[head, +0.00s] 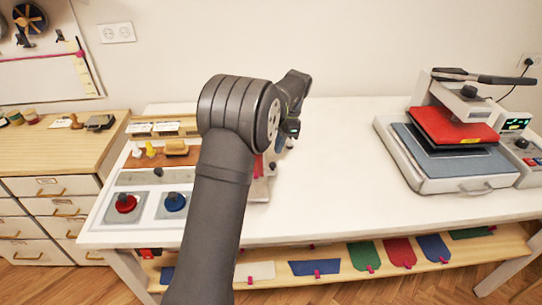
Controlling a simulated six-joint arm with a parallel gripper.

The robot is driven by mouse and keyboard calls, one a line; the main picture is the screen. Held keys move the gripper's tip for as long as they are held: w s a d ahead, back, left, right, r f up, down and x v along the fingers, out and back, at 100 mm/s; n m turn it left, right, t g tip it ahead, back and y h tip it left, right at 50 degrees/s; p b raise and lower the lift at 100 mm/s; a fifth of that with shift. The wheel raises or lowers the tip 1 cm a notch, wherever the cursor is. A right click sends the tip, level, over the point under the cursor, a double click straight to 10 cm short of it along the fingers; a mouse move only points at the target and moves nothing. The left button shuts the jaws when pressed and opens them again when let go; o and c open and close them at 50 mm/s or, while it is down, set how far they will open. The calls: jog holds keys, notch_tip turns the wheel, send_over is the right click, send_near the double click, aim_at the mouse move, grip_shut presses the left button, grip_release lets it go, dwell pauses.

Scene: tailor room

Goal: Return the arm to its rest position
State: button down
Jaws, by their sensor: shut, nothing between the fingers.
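My arm rises from the bottom of the head view, bends at a dark elbow, and reaches toward the white table (335,205). My gripper (283,143) is a small dark shape behind the elbow, hanging over the table and partly hidden. Its fingers are shut with nothing between them. My arm hides part of the table's middle left.
A heat press (450,160) with a red plate stands at the table's right. A drawer cabinet (45,187) stands further left. The table's middle right is clear.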

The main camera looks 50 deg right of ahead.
jog(key=v, duration=0.6)
send_near(266, 166)
jog(key=f, duration=0.1)
jog(key=d+f, duration=0.1)
jog(key=f, duration=0.3)
jog(key=shift+s+d, duration=0.2)
jog(key=shift+d, duration=0.2)
jog(key=a, duration=0.1)
jog(key=w+a+f, duration=0.1)
jog(key=w+a, duration=0.1)
jog(key=a, duration=0.1)
jog(key=shift+f, duration=0.15)
jog(key=shift+s+d, duration=0.15)
jog(key=shift+d, duration=0.3)
jog(key=shift+s+d, duration=0.15)
jog(key=shift+d, duration=0.1)
jog(key=shift+a, duration=0.1)
